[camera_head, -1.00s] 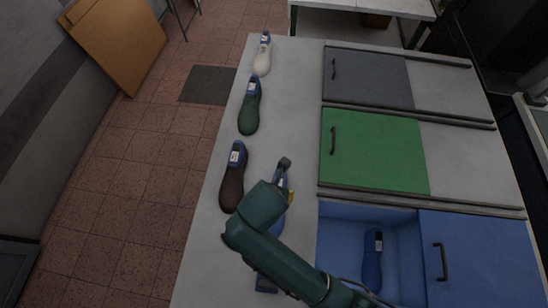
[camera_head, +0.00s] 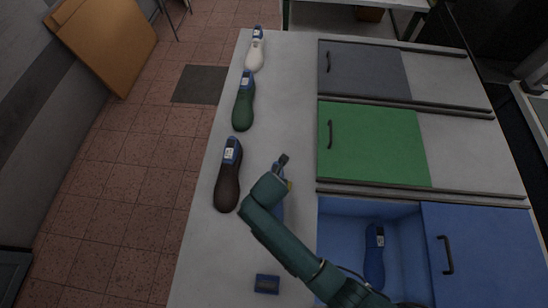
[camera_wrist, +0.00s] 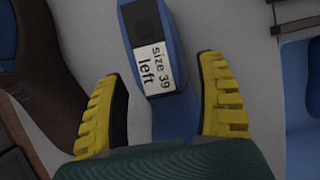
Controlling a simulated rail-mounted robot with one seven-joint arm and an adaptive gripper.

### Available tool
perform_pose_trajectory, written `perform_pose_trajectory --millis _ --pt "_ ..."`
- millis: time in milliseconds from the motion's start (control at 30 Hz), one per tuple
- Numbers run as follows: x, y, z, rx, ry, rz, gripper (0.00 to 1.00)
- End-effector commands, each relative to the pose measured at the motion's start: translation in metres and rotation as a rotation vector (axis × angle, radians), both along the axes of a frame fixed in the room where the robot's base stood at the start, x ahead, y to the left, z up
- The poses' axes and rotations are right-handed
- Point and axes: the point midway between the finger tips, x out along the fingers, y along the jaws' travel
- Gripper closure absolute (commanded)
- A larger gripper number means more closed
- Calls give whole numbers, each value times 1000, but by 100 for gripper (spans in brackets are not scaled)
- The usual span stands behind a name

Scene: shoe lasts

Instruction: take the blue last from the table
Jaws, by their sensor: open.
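The blue last (camera_head: 279,208) on the table is mostly hidden by my arm in the head view. In the wrist view the blue last (camera_wrist: 173,38) shows its upper end with a dark patch and a white label reading "size 39 left". My gripper (camera_wrist: 160,76) is open, with one yellow-padded finger on each side of the last. A gap shows between the last and each finger. In the head view my gripper (camera_head: 286,182) is over the last. Whether the fingers reach down beside it is unclear.
A brown last (camera_head: 228,180) lies close left, with green (camera_head: 243,105) and white (camera_head: 255,55) lasts beyond. A small dark blue box (camera_head: 266,284) sits in front. Right, an open blue compartment (camera_head: 340,235) holds another blue last (camera_head: 374,258); the green (camera_head: 370,145) and grey (camera_head: 365,75) covers are shut.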

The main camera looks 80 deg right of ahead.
Motion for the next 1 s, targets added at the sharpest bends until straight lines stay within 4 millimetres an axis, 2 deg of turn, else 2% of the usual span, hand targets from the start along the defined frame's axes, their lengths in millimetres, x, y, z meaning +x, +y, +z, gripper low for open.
perform_pose_trajectory --millis 200,500,600,1000 --pt "0 0 0 0 0 0 27" --pt "0 0 0 0 0 0 85" --pt "0 0 -1 0 0 0 100" --pt "1 -1 3 -2 -2 0 100"
